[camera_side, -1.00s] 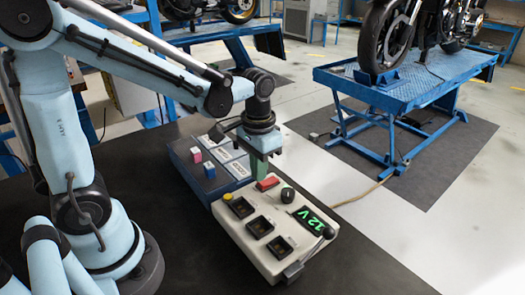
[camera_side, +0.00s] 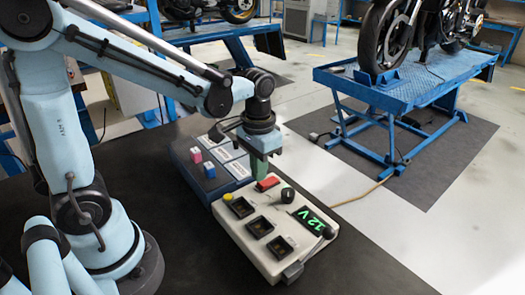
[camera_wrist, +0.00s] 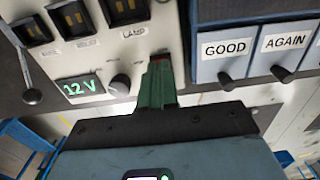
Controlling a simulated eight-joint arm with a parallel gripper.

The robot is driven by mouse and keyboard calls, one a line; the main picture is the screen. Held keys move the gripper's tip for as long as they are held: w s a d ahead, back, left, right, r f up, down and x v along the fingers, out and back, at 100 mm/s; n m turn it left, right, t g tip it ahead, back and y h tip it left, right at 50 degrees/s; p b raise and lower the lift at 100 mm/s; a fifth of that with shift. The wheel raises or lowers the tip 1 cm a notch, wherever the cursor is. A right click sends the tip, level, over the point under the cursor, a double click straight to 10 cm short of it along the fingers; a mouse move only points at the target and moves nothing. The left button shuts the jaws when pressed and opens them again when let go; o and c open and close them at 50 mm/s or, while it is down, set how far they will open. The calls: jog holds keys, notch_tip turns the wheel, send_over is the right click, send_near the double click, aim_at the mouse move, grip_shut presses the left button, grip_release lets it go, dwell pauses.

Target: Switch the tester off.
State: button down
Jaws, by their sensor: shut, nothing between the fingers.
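The tester (camera_side: 262,250) is a beige box on the dark bench, with a lit green "12 V" display (camera_side: 309,219). It also shows in the wrist view, where the display (camera_wrist: 80,89) reads 12 V. A red switch (camera_side: 268,183) sits on its far edge, next to a black knob (camera_side: 287,195). My gripper (camera_side: 260,178) points down with its green fingers shut and empty, right at the red switch. In the wrist view my gripper (camera_wrist: 158,84) hides most of the switch, so I cannot tell whether the tips touch it.
A blue bin unit (camera_side: 205,168) with lids labelled GOOD (camera_wrist: 226,50) and AGAIN (camera_wrist: 286,44) stands close beside the tester. The tester also has a yellow button (camera_side: 227,197), several sockets and a black-knobbed lever (camera_side: 328,233). The bench's near side is clear.

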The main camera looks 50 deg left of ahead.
jog(key=shift+f, duration=0.25)
jog(key=shift+f, duration=0.4)
jog(key=shift+f, duration=0.5)
dwell(0.6)
notch_tip(320, 180, up, 7)
dwell(0.8)
jog(key=shift+s+a+r+t, duration=0.1)
jog(key=shift+s+r+t, duration=0.15)
jog(key=shift+s+t, duration=0.65)
jog(key=shift+s+d+r+t, duration=0.1)
jog(key=shift+s+r+t, duration=0.2)
jog(key=shift+t, duration=1.15)
jog(key=shift+s+a+r+t, duration=0.15)
jog(key=shift+s+t, duration=0.55)
jog(key=shift+t, duration=0.45)
